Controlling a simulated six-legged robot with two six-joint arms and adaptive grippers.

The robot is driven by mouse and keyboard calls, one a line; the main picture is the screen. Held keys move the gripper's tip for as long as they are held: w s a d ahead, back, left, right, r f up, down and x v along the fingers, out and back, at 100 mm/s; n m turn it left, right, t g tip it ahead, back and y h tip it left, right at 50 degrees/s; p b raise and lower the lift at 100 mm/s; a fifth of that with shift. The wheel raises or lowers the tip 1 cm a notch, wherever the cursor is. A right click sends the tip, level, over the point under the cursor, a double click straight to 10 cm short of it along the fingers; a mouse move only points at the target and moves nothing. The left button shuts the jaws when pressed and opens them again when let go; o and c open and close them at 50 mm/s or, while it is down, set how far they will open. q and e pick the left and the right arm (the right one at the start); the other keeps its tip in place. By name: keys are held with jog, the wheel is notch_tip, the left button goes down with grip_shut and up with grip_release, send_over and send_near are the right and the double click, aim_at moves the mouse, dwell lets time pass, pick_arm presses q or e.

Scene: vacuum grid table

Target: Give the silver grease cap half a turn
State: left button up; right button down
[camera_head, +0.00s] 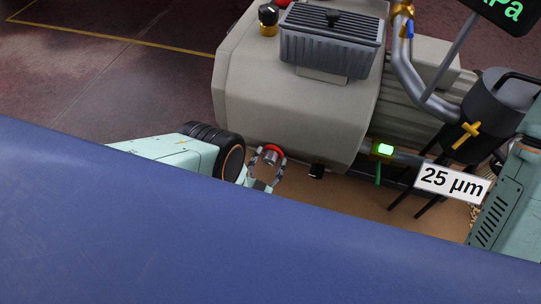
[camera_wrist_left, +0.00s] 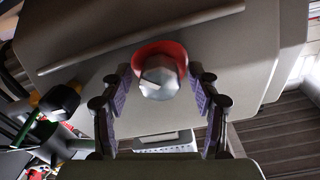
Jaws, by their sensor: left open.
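The silver grease cap (camera_head: 270,156) sticks out of the grey pump housing (camera_head: 285,115), with a red ring (camera_head: 275,148) behind it. In the left wrist view the faceted silver cap (camera_wrist_left: 160,82) and its red ring (camera_wrist_left: 160,48) are near the middle. My left gripper (camera_head: 267,161) is open at the cap. Its fingers stand on either side of the cap in the left wrist view (camera_wrist_left: 159,80), with a visible gap on both sides. My right gripper is not in view.
A black knob (camera_head: 316,171) sits low on the housing, right of the cap. A green-lit indicator (camera_head: 385,150) and a "25 µm" sign (camera_head: 452,183) are farther right. A blue surface (camera_head: 200,245) fills the front. Open floor (camera_head: 100,85) lies left of the pump.

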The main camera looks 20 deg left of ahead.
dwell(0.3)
pick_arm(q)
jog(key=c, duration=1.2)
jog(key=shift+o, duration=0.2)
jog(key=shift+r+n, duration=0.1)
jog(key=shift+n, duration=0.2)
jog(key=n, duration=0.4)
jog(key=shift+w+n, duration=0.1)
jog(key=shift+n, duration=1.8)
